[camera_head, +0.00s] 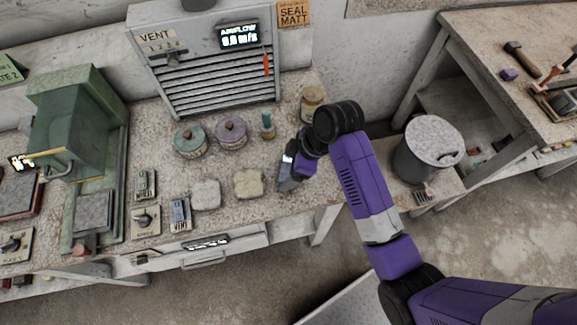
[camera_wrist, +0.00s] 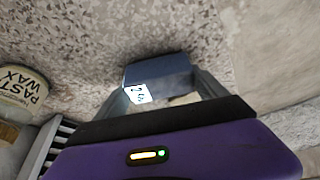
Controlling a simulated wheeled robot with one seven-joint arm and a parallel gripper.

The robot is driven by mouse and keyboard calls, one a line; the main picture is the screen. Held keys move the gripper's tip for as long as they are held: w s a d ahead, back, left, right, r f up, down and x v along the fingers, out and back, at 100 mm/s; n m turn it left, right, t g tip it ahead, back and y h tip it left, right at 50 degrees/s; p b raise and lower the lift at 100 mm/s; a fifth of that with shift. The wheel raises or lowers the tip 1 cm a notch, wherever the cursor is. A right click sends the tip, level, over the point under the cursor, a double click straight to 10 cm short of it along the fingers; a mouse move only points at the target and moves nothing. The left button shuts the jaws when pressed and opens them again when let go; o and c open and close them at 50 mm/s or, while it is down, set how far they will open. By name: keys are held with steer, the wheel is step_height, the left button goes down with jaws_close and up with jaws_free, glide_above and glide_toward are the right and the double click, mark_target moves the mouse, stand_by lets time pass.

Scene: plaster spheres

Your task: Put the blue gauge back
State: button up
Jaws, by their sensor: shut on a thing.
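My gripper (camera_head: 290,173) is over the right part of the speckled bench (camera_head: 330,190), right of two pale plaster pieces. In the wrist view, the jaws are shut on a blue-grey block with a small white label, the blue gauge (camera_wrist: 165,70). Speckled surface shows behind the gauge; I cannot tell whether it touches the bench. In the head view, the gripper and arm make the gauge hard to pick out.
Pale plaster pieces (camera_head: 206,195) (camera_head: 248,183) lie left of my gripper. Behind are a green round tin (camera_head: 190,140), a purple one (camera_head: 230,134), a small teal bottle (camera_head: 267,125) and a wax jar (camera_head: 312,102). A grey bin (camera_head: 427,150) stands right.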

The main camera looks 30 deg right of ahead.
steer(key=o, duration=1.1)
steer(key=shift+p+v, duration=1.05)
steer(key=shift+v, duration=5.1)
